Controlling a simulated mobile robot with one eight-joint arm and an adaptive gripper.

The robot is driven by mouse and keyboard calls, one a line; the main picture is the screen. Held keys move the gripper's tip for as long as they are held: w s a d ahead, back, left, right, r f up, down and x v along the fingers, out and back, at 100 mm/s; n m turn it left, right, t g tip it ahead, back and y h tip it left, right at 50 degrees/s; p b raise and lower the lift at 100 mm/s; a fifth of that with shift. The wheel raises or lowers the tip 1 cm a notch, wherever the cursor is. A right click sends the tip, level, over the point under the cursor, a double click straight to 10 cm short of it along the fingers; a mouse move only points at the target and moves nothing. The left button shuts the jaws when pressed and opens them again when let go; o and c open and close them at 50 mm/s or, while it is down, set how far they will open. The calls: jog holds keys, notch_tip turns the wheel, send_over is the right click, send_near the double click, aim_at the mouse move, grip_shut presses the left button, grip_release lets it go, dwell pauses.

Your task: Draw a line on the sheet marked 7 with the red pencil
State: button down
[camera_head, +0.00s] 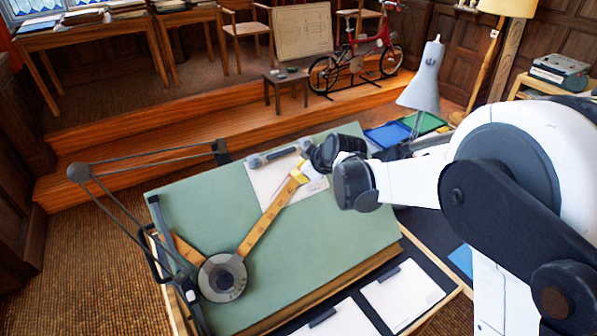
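A white sheet (262,183) lies near the top of the green drafting board (195,205), partly covered by a wooden rule and my arm. Two more white sheets, one at the front right (408,298) and one at the bottom edge (348,322), lie on a dark surface with dark clips. I cannot read a 7 on any sheet. My gripper (322,158) is at the dark end of my arm, over the right part of the board's sheet. Its fingers are not clear, so I cannot tell whether it holds anything. I cannot make out the red pencil for certain.
A drafting machine with wooden rules (266,222) and a round grey head (222,278) spans the board's left and middle. A grey bar (278,152) lies along the sheet's top. A lamp (424,80) and blue and green trays (388,134) stand behind my arm.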

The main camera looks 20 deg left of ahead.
jog(key=shift+w+r, duration=0.1)
jog(key=shift+w, duration=0.1)
jog(key=shift+w+d+r, duration=0.1)
jog(key=shift+w, duration=0.15)
jog(key=shift+w+r, duration=0.1)
jog(key=shift+w, duration=0.1)
dwell(0.5)
jog(key=shift+w+d+r, duration=0.1)
jog(key=shift+w+d, duration=0.05)
jog(key=shift+w, duration=0.1)
jog(key=shift+w, duration=0.2)
dwell(0.3)
jog(key=shift+w+d+r, duration=0.15)
jog(key=shift+w+d, duration=0.05)
jog(key=shift+w, duration=0.1)
jog(key=shift+r, duration=0.1)
jog(key=shift+p+v, duration=0.85)
jog(key=shift+v, duration=1.6)
